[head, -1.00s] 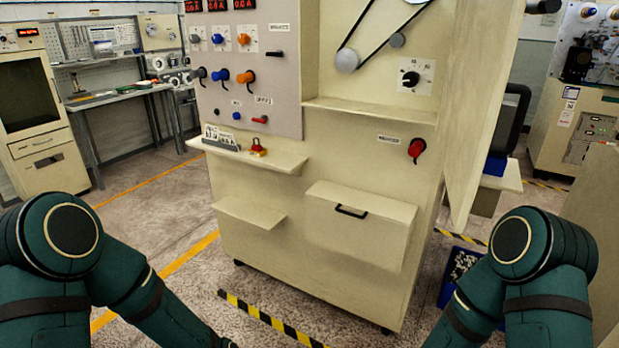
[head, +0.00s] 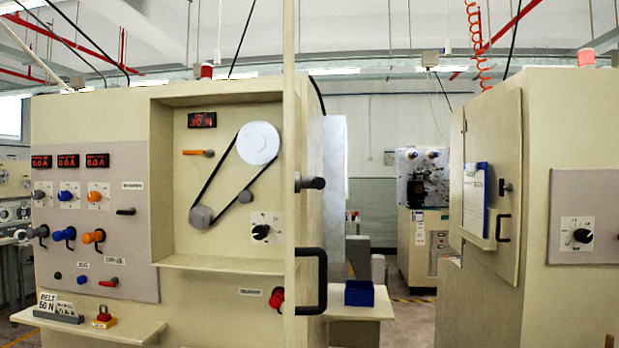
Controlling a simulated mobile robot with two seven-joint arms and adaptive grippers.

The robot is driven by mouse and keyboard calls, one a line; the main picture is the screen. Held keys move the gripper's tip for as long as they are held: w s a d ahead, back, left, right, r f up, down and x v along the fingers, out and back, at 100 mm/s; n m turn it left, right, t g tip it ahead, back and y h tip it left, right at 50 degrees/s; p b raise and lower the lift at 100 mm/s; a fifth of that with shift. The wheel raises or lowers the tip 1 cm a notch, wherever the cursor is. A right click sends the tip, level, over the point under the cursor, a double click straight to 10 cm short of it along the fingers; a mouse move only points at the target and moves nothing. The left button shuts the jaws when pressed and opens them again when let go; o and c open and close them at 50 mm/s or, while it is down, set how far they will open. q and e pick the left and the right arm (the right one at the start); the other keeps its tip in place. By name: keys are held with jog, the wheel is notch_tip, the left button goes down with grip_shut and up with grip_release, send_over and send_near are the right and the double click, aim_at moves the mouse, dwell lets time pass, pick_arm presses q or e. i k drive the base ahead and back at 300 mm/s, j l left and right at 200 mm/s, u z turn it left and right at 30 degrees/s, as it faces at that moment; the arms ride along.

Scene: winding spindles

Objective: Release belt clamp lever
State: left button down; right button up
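The machine's recess (head: 167,180) holds a black belt (head: 228,165) running around a large white pulley (head: 258,143) and a smaller grey pulley (head: 201,217). A small grey roller (head: 245,197) sits by the belt. An orange lever (head: 198,152) lies about level in the recess, up and left of the belt. A red-knobbed lever (head: 277,299) is below the recess, partly hidden by the door edge; its label is too small to read. I cannot tell by label which is the belt clamp lever. Neither gripper is in view.
A cover door (head: 290,200) stands open, seen nearly edge-on, with a black handle (head: 312,282). A blue bin (head: 359,293) and another cabinet (head: 545,190) stand right.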

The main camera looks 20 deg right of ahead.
aim_at(194, 152)
jog(key=l, duration=1.05)
jog(key=i+j, duration=0.85)
jog(key=k+z, duration=0.15)
jog(key=k, duration=0.25)
